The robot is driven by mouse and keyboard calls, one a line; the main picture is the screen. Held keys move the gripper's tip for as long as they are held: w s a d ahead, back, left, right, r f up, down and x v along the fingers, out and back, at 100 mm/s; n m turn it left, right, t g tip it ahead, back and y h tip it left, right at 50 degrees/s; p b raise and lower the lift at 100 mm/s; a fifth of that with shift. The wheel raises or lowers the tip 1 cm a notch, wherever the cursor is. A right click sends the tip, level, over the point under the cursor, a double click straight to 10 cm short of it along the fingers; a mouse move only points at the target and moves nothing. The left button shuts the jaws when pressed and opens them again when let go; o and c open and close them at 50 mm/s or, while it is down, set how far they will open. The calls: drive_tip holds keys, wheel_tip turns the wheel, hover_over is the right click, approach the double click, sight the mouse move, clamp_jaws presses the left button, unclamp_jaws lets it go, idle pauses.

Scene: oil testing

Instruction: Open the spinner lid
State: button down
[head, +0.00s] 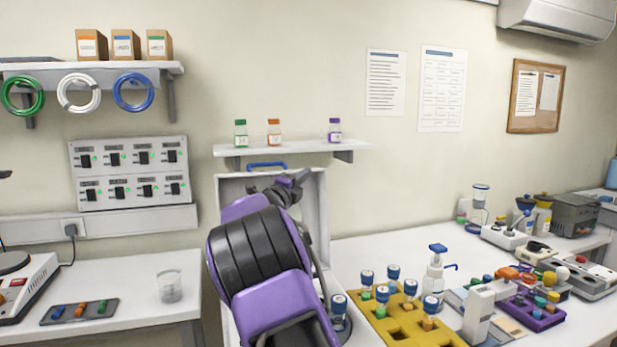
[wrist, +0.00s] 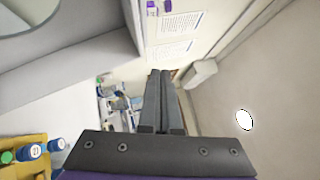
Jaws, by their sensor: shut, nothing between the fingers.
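The spinner lid (head: 318,190) shows in the head view as a pale upright panel behind my arm, with a blue handle (head: 265,165) along its top edge. It stands raised, and my arm hides much of it and of the spinner body below. My gripper (head: 299,180) is in front of the lid's upper right part, below the wall shelf; I cannot tell whether it touches the lid. In the wrist view my gripper (wrist: 161,75) has its two dark fingers together, with nothing between them. A large pale grey surface with a rounded opening fills the upper left there; it looks like part of the spinner.
A wall shelf (head: 290,148) with three small bottles hangs just above the lid. A beaker (head: 169,286) is on the left bench.

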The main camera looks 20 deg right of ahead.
drive_tip(key=shift+w, duration=1.35)
